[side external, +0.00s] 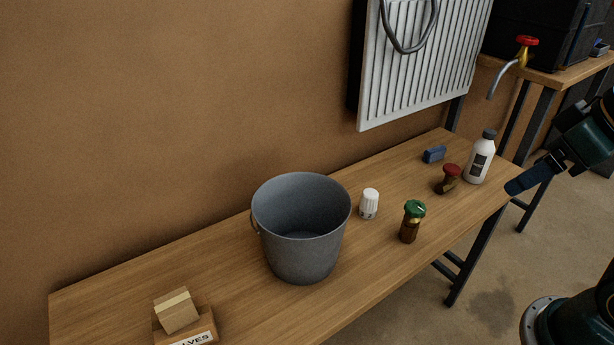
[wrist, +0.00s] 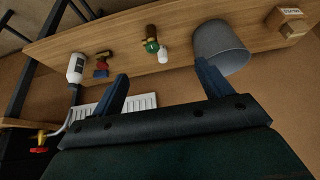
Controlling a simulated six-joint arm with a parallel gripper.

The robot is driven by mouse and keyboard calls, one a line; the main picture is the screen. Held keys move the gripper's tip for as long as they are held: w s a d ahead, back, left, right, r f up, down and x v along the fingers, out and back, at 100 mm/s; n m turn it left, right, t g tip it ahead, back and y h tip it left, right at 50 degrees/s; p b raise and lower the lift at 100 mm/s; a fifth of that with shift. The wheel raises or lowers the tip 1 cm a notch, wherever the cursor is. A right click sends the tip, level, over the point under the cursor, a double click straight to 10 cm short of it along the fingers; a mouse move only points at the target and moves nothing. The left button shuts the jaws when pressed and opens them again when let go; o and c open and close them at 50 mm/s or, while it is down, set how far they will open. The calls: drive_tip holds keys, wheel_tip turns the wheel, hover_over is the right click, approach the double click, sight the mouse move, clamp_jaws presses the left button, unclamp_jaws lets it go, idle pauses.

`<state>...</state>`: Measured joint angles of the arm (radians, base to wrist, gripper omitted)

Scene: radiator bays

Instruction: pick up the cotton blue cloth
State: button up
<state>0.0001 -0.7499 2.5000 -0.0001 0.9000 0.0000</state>
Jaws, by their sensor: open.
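The blue cloth (side external: 434,154) is a small, folded-looking blue block lying on the wooden bench near the wall, below the radiator. It also shows in the wrist view (wrist: 101,73) at left, beside a red-handled valve. My gripper (side external: 513,187) is at the right of the side view, beyond the bench's right end and apart from the cloth. In the wrist view its two blue fingers (wrist: 162,69) are spread wide with nothing between them. The cloth lies outside the fingers, left of the left one.
The bench (side external: 410,262) also holds a white bottle (side external: 480,160), a red-capped valve (side external: 449,180), a green-capped valve (side external: 411,222), a white thermostat head (side external: 369,204), a grey bucket (side external: 300,240) and cardboard boxes (side external: 178,311). A radiator (side external: 425,60) hangs behind. A red-handled tap (side external: 523,52) stands at upper right.

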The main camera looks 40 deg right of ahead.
drive_tip(key=o, duration=0.3)
drive_tip(key=w+d, duration=0.6)
drive_tip(key=w, duration=0.5)
drive_tip(key=w+d, duration=0.7)
drive_tip(key=w, duration=0.5)
drive_tip(key=shift+m+g+h, duration=0.3)
drive_tip(key=shift+m+g, duration=0.2)
drive_tip(key=shift+m, duration=0.3)
drive_tip(key=w+d+f, duration=0.3)
drive_tip(key=d+f, duration=0.3)
drive_tip(key=d, duration=0.2)
drive_tip(key=w+d+f, duration=0.3)
drive_tip(key=d+f, duration=0.4)
drive_tip(key=d, duration=0.1)
drive_tip(key=w+d+f, duration=0.4)
drive_tip(key=d+f, duration=0.2)
drive_tip(key=d, duration=0.2)
drive_tip(key=shift+d+f, duration=0.15)
drive_tip(key=shift+d, duration=0.2)
